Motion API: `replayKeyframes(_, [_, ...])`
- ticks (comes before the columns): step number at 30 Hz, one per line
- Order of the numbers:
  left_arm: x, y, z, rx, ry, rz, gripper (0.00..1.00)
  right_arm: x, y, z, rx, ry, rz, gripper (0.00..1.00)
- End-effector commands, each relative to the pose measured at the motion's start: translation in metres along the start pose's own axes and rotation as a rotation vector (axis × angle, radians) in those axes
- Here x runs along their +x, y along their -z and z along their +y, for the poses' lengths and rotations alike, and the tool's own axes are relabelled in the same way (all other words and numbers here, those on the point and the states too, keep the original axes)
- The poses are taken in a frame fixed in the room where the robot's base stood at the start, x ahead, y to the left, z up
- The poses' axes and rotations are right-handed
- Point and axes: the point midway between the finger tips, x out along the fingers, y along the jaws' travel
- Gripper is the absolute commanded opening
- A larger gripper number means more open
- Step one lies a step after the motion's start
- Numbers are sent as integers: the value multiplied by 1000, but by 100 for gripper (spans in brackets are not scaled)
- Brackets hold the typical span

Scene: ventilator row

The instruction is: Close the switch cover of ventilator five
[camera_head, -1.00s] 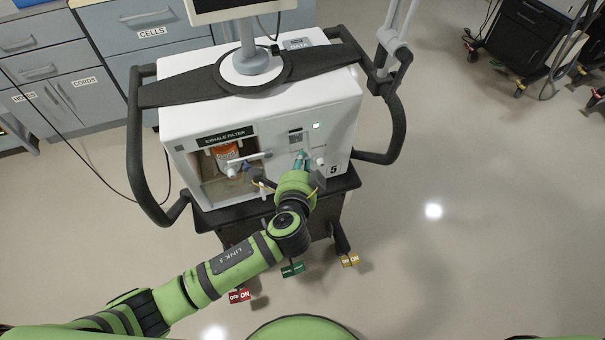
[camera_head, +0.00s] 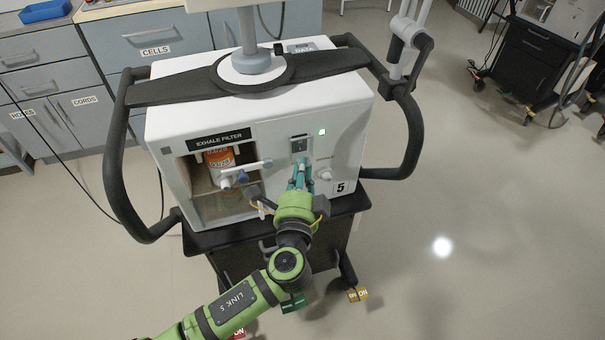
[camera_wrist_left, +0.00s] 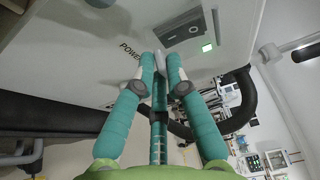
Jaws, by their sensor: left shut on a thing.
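Ventilator five (camera_head: 347,125) is a white box on a dark cart, with a "5" on its lower right front. Its switch panel (camera_head: 299,143) is a small grey plate with a dark switch, left of a lit green square; it also shows in the wrist view (camera_wrist_left: 182,32). My left gripper (camera_head: 300,172) is just below this panel, its teal fingers (camera_wrist_left: 161,75) pointing up at it. The fingertips are shut on a narrow pale grey piece (camera_wrist_left: 160,58), apparently the switch cover seen edge-on. The fingers hide most of it. My right gripper is not in view.
An open exhale filter bay (camera_head: 205,180) with an orange-labelled canister (camera_head: 219,157) and a white lever (camera_head: 246,168) lies left of my gripper. A knob (camera_head: 325,174) is close on the right. Black handles (camera_head: 415,135) curve around both sides.

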Motion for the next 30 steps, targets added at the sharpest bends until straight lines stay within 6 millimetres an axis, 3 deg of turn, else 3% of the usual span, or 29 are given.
replayKeyframes(8, [0,-1,0,2,-1,-2,0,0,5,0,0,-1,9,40])
replayKeyframes(9, [1,-1,0,2,-1,-2,22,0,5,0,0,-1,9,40])
replayKeyframes(10, [1,-1,0,2,-1,-2,34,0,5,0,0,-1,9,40])
replayKeyframes(11, [1,-1,0,2,-1,-2,39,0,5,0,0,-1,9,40])
replayKeyframes(23, [-5,0,0,0,-1,0,39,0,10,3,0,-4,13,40])
replayKeyframes(30, [-47,0,2,0,-4,0,39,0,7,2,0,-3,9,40])
